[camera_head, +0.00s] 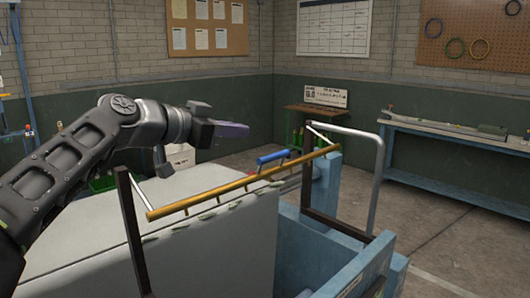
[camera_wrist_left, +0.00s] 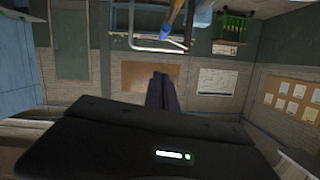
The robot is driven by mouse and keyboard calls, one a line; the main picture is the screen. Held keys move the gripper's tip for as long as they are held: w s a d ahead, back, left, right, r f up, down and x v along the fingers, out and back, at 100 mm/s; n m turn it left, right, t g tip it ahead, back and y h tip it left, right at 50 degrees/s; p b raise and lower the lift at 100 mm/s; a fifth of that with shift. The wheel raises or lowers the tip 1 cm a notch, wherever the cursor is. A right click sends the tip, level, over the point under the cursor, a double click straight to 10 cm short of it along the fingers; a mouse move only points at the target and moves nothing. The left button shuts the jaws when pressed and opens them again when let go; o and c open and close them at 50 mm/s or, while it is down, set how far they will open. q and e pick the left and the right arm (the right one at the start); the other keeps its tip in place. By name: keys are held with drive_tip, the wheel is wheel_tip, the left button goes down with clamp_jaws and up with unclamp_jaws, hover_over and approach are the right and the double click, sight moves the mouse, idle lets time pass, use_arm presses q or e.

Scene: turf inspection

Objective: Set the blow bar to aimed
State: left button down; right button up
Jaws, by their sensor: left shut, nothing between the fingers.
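The blow bar (camera_head: 235,187) is a long yellow tube with small nozzles along it. It spans between two dark uprights above a pale sloping surface (camera_head: 80,235). A blue handle (camera_head: 272,157) stands up from the bar and also shows at the top of the left wrist view (camera_wrist_left: 166,24). My left gripper (camera_head: 236,130) is shut and empty. In the head view it appears above and to the left of the handle, apart from it. Its closed fingers also show in the left wrist view (camera_wrist_left: 161,92). My right gripper is not in view.
A blue open bin (camera_head: 345,265) and a bent pale rail (camera_head: 377,185) stand at the right of the bar. A blue bench (camera_head: 455,140) runs along the right wall. A small sign (camera_head: 326,96) stands at the back. Bare floor lies between bin and bench.

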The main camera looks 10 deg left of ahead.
use_arm(q)
drive_tip(key=p, duration=0.5)
hover_over(266, 157)
drive_tip(key=f, duration=0.2)
wheel_tip(266, 157, down, 3)
drive_tip(key=shift+w+d+r+b, duration=0.1)
drive_tip(key=shift+b, duration=0.35)
drive_tip(key=shift+f, duration=0.65)
